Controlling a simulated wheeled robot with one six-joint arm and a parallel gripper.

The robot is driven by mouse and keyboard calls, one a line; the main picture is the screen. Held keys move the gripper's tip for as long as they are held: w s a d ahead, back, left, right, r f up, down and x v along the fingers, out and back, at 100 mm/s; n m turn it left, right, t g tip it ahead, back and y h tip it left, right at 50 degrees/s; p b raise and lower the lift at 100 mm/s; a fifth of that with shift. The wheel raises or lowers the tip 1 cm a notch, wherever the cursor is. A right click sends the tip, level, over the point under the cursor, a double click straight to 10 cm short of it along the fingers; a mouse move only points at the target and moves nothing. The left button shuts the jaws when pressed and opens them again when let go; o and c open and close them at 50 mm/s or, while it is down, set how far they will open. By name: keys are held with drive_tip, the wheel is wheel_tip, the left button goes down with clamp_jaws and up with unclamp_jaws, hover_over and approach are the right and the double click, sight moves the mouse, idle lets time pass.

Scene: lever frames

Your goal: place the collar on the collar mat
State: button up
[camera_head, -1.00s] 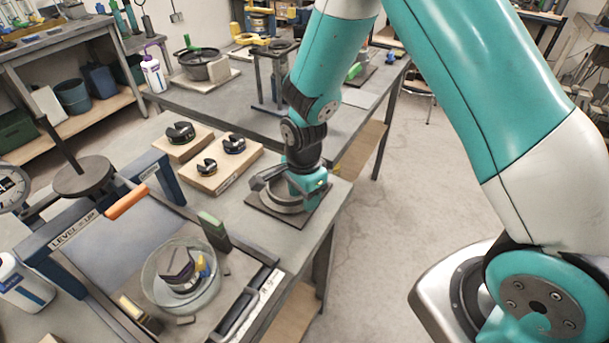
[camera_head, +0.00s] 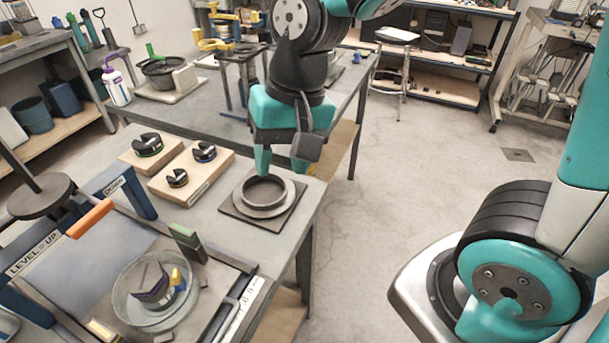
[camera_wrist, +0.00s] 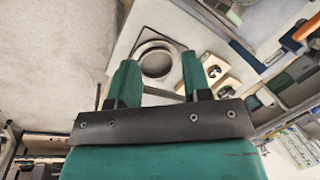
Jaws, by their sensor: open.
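The collar (camera_head: 264,191) is a grey metal ring with a wide flange. It lies flat on the collar mat (camera_head: 271,227), a thin dark square plate near the right edge of the bench, with mat showing around it. My gripper (camera_head: 282,168) is open and empty, with its green fingers pointing down above the collar's far side. In the wrist view the collar (camera_wrist: 157,59) shows beyond and between the spread fingertips (camera_wrist: 158,63), apart from them.
Wooden blocks with dark slotted weights (camera_head: 205,152) stand left of the mat. A glass dish (camera_head: 155,290) and a tray with an orange-handled lever (camera_head: 90,219) are in front left. A dark metal stand (camera_head: 243,75) is behind. Open floor lies to the right.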

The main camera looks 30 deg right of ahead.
drive_tip(key=s+a+r+n+y, duration=0.1)
drive_tip(key=s+r+n, duration=0.2)
drive_tip(key=s+n, duration=0.6)
drive_tip(key=shift+r+y, duration=0.25)
drive_tip(key=shift+y, duration=0.05)
